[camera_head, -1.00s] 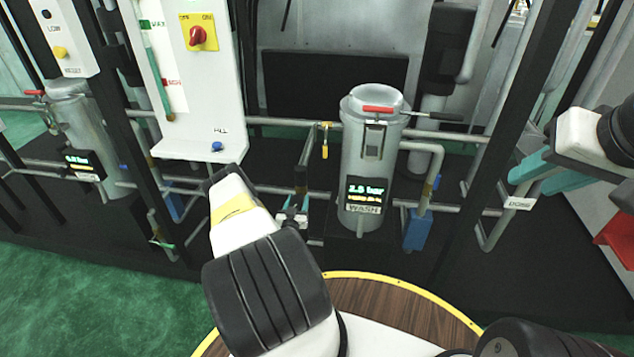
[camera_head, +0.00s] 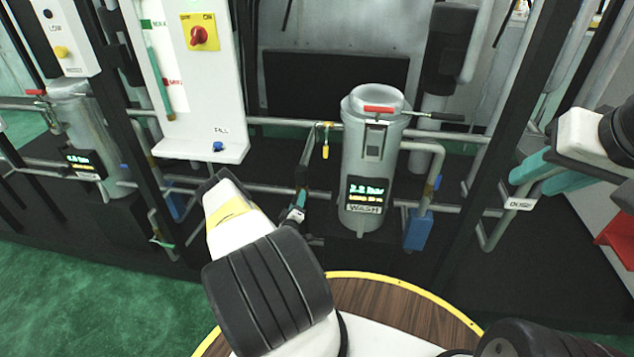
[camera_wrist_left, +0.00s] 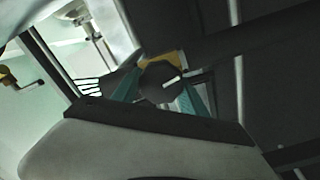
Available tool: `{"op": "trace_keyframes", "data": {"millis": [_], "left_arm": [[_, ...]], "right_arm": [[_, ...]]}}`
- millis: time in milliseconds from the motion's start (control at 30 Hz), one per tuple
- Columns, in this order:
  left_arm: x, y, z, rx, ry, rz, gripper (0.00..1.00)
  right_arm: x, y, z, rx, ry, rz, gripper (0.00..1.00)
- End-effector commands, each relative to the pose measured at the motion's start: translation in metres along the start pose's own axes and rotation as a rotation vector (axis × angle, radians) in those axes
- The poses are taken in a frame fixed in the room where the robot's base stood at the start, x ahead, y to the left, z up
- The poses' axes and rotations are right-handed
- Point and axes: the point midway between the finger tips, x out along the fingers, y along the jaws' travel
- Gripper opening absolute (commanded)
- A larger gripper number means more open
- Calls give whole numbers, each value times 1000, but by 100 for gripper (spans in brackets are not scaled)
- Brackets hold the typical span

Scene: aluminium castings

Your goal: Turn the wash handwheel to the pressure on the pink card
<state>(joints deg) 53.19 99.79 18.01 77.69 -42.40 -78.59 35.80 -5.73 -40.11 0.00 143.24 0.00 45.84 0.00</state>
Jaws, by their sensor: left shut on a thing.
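The wash filter housing (camera_head: 368,160) is a grey cylinder with a red lever on its top. Its lit display (camera_head: 368,191) reads about 2.2 or 3.2 bar, blurred, above a WASH label (camera_head: 364,209). My left gripper (camera_head: 297,212) is at the pipework left of this housing, mostly behind my own arm. In the left wrist view its teal fingers (camera_wrist_left: 163,97) are shut on a dark round handwheel (camera_wrist_left: 158,80) with a pale mark. My right gripper (camera_head: 545,172) hangs at the right, away from the housing; its finger gap is unclear. I cannot make out a pink card.
A white panel (camera_head: 205,110) with a red rotary switch (camera_head: 199,36) and blue button stands left of the housing. A second cylinder with a display (camera_head: 80,162) is far left. Pipes, dark posts and a blue block (camera_head: 417,230) crowd the work area.

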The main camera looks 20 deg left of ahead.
Motion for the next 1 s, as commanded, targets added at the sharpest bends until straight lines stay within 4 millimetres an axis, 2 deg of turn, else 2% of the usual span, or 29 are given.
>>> {"op": "trace_keyframes", "data": {"millis": [200, 500, 1000], "left_arm": [[0, -2, -1, -182, 2, -2, 10], [-1, -3, 0, -356, 0, -2, 10], [-1, -4, 0, -431, 1, -3, 10]], "right_arm": [[0, 0, 0, 0, 0, 0, 36], [0, 0, 0, 0, 0, 0, 36], [0, 0, 0, 0, 0, 0, 36]]}}
